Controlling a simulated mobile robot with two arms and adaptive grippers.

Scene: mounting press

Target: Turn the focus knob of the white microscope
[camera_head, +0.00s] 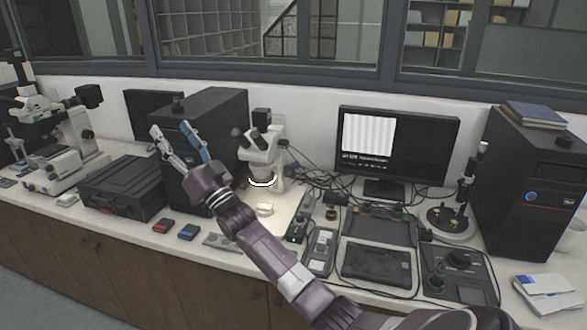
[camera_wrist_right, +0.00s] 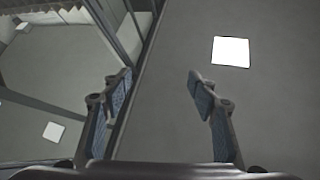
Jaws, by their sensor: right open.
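The white microscope (camera_head: 260,150) stands upright on the bench near the middle of the head view, with a dark camera block on top. A small dark part (camera_head: 284,143) shows at its right side; I cannot tell if it is the focus knob. My right gripper (camera_head: 169,128) is open and empty, raised to the left of the microscope and apart from it, in front of a black computer tower. My left gripper is not in view.
A larger microscope (camera_head: 65,130) stands at the far left. A black case (camera_head: 122,186) and the black tower (camera_head: 228,110) are near my right gripper. A monitor (camera_head: 430,145), cables and several devices crowd the bench right of the white microscope.

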